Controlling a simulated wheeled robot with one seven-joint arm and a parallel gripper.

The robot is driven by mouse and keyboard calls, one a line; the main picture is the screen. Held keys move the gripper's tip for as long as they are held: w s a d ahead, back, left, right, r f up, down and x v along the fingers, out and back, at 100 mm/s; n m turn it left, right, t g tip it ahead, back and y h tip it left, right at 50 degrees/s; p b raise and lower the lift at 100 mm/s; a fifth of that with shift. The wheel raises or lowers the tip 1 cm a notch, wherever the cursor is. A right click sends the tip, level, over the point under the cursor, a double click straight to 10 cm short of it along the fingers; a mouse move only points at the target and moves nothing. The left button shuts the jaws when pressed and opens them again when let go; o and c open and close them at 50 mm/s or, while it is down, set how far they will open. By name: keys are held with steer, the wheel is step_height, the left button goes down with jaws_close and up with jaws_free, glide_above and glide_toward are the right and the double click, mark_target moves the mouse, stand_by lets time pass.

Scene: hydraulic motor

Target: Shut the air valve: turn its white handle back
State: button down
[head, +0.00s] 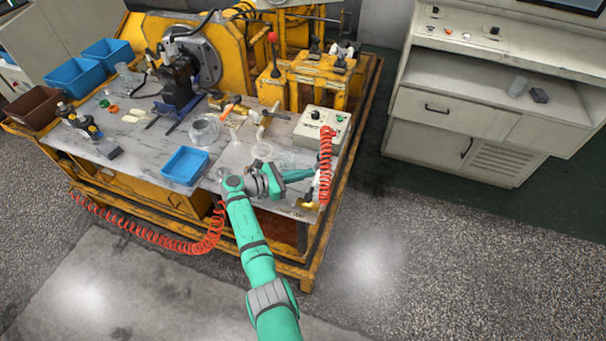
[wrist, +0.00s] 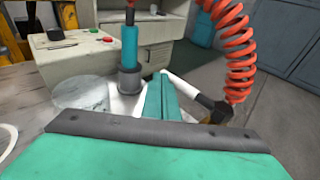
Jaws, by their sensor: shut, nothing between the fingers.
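My gripper (head: 308,174) reaches over the right front corner of the workbench. In the wrist view its teal fingers (wrist: 163,82) are together with nothing between them. The white handle (wrist: 186,88) of the air valve lies just right of the fingers, its free end close to their tips. I cannot tell whether they touch. The handle runs right and toward the camera to the dark valve body (wrist: 215,110), where the coiled red hose (wrist: 237,55) rises. In the head view the hose (head: 326,160) hangs by the valve, and the handle is small and partly hidden there.
A control box (head: 322,128) stands behind the gripper. A blue tray (head: 185,166) and clear containers (head: 204,130) lie to its left. In the wrist view a teal post with a grey base (wrist: 129,60) stands left of the fingers. Floor is free right of the bench.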

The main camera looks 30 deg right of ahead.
stand_by(0.5)
steer(key=a+r, duration=0.2)
steer(key=a, duration=0.8)
steer(key=shift+w+a, duration=0.15)
steer(key=shift+a, duration=0.15)
